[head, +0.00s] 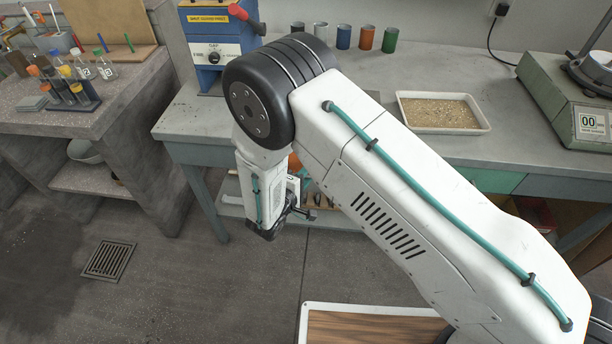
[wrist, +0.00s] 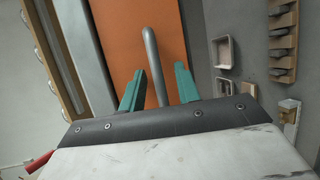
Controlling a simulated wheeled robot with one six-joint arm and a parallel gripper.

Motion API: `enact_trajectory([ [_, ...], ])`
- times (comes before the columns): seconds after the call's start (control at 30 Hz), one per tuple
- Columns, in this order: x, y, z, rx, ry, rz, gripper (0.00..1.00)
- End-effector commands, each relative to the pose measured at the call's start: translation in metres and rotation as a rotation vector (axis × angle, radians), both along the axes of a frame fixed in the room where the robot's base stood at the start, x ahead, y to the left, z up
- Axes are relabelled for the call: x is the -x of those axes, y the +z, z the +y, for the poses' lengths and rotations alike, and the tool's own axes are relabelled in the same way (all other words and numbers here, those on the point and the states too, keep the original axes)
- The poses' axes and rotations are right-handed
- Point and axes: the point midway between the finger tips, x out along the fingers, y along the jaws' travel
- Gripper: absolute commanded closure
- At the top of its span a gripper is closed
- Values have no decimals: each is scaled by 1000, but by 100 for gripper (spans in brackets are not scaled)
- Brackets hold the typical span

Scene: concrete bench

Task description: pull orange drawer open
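The orange drawer (wrist: 125,30) fills the upper middle of the wrist view as a flat orange front. Its grey bar handle (wrist: 151,62) runs down between the two teal fingers of my gripper (wrist: 159,85). The fingers stand apart, one on each side of the bar, with a visible gap on the right; whether the left finger touches it I cannot tell. In the head view my arm hides most of the drawer, and only a small orange patch (head: 294,161) shows under the bench. The fingertips are mostly hidden there.
The grey bench (head: 200,122) bears a tray of grit (head: 440,112), several coloured cups, a blue machine (head: 215,45) and a green scale (head: 570,100). A side bench (head: 60,122) with bottles stands left. The floor near the drain (head: 108,261) is clear.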

Motion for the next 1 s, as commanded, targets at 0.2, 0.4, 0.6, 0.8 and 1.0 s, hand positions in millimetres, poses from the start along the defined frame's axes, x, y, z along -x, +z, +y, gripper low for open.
enact_trajectory([
  [0.2, -1, 0, 0, 1, 1, 0, 68],
  [0.4, 0, 0, 0, 1, 1, 0, 100],
  [0.6, 2, 0, 0, 0, 1, 1, 100],
  [0.8, 21, 0, 2, 2, 5, 3, 100],
  [1.0, 63, -1, 3, 4, 6, 3, 100],
])
